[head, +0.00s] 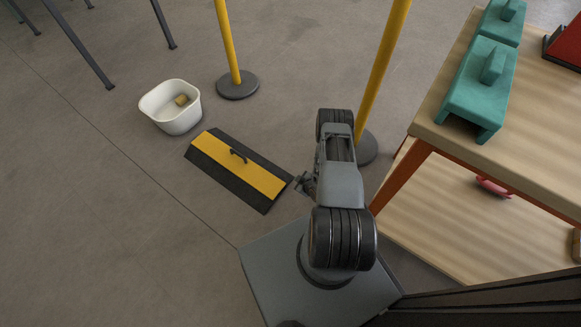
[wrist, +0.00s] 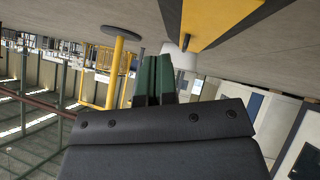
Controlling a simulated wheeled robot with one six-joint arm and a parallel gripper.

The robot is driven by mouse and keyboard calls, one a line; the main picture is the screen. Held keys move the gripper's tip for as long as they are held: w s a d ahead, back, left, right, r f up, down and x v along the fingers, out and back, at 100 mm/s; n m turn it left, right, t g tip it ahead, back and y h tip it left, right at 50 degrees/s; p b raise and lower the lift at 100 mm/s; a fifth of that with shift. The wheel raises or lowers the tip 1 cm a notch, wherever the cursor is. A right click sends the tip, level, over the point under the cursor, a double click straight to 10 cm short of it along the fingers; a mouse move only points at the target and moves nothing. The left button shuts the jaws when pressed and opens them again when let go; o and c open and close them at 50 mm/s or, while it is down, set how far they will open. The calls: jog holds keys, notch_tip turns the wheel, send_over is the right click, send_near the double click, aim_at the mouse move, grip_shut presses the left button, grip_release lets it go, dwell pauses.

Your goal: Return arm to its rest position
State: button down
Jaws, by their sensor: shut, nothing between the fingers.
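My arm (head: 338,185) stands folded above my base, its upper links close together in the head view. My gripper shows in the wrist view (wrist: 154,78) as two dark green fingers pressed together with nothing between them. In the head view, a small dark part at the left of the arm's upper link may belong to the wrist; the fingers cannot be made out there. The wrist view is upside down, with the floor at the top.
A yellow-and-black panel with a handle (head: 238,166) lies on the floor left of the arm. A white tub (head: 160,122) holds a small yellowish thing (head: 182,100). Two yellow posts (head: 228,42) (head: 382,62) stand behind. A wooden-topped table (head: 530,130) with teal blocks (head: 478,95) is at right.

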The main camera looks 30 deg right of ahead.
jog(key=w+d+r+m+g+h+p, duration=0.1)
jog(key=w+r+p, duration=0.25)
jog(key=r, duration=0.85)
jog(key=w+r+g+p, duration=0.1)
jog(key=w+r+p, duration=0.3)
jog(key=r, duration=0.8)
jog(key=w+d+r+m+g+h+p, duration=0.15)
jog(key=r+p, duration=0.35)
jog(key=r, duration=0.7)
jog(key=s+a+r+m+p, duration=0.1)
jog(key=a+r+p, duration=0.25)
jog(key=r, duration=0.85)
jog(key=s+a+r+m+p, duration=0.15)
jog(key=r+p, duration=0.25)
jog(key=r, duration=0.8)
jog(key=s+a+r+g+p, duration=0.1)
jog(key=s+a+r+p, duration=0.2)
jog(key=s+r, duration=0.3)
jog(key=s+a+r+m+y+p, duration=0.1)
jog(key=s+a+r+p, duration=0.3)
jog(key=r, duration=0.6)
jog(key=s+a+r+m+g+p, duration=0.1)
jog(key=s+a+r+p, duration=0.2)
jog(key=s+r, duration=0.5)
jog(key=shift+s+a+r+g+p, duration=0.2)
jog(key=shift+s+a+g+p, duration=0.2)
jog(key=shift+p, duration=0.25)
